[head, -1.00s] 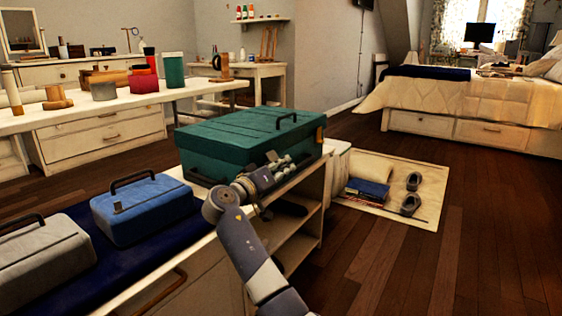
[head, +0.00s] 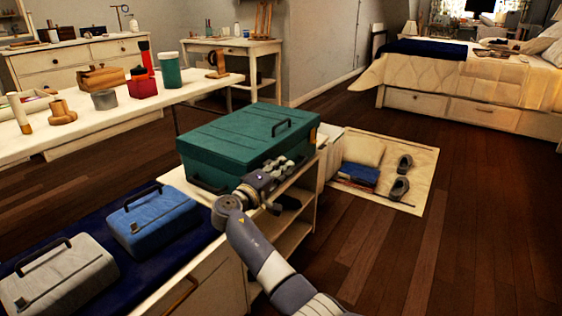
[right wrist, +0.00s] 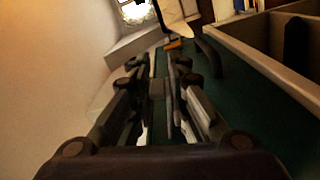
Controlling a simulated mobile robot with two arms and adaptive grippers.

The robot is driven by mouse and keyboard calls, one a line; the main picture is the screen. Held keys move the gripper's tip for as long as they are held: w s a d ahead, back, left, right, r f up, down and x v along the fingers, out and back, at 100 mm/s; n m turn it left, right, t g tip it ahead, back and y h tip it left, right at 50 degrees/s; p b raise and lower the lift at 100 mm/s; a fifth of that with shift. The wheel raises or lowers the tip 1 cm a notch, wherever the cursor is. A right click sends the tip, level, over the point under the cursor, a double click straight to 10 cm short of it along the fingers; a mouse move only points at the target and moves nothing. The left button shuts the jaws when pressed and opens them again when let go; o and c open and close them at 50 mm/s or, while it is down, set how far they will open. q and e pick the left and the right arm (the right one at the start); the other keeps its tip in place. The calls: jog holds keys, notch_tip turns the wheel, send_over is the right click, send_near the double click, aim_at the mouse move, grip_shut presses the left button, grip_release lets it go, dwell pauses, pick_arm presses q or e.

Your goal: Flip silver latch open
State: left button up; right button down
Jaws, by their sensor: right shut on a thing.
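A closed green case (head: 225,135) with dark handles stands on the end of a low white cabinet. My right gripper (head: 285,164) is at the case's front face, below its lid edge. In the right wrist view, the gripper (right wrist: 158,88) has its fingers close together on a small grey piece (right wrist: 157,90), which looks like the silver latch, against the green surface. The fingers hide most of it, and I cannot tell how far it is turned. An orange tab (head: 319,133) shows at the case's right corner. My left gripper is out of view.
A blue case (head: 153,222) and a grey case (head: 58,280) lie on a dark blue cloth to the left. A mat (head: 412,195) with shoes, a pillow and folded cloth lies on the floor behind. A long white table (head: 150,118) holds several items. The wooden floor at right is clear.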

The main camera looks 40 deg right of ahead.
jog(key=shift+r, duration=0.4)
jog(key=shift+n+p, duration=0.5)
jog(key=shift+p, duration=0.2)
jog(key=c, duration=1.6)
grip_release()
jog(key=v, duration=1.2)
jog(key=shift+f, duration=0.1)
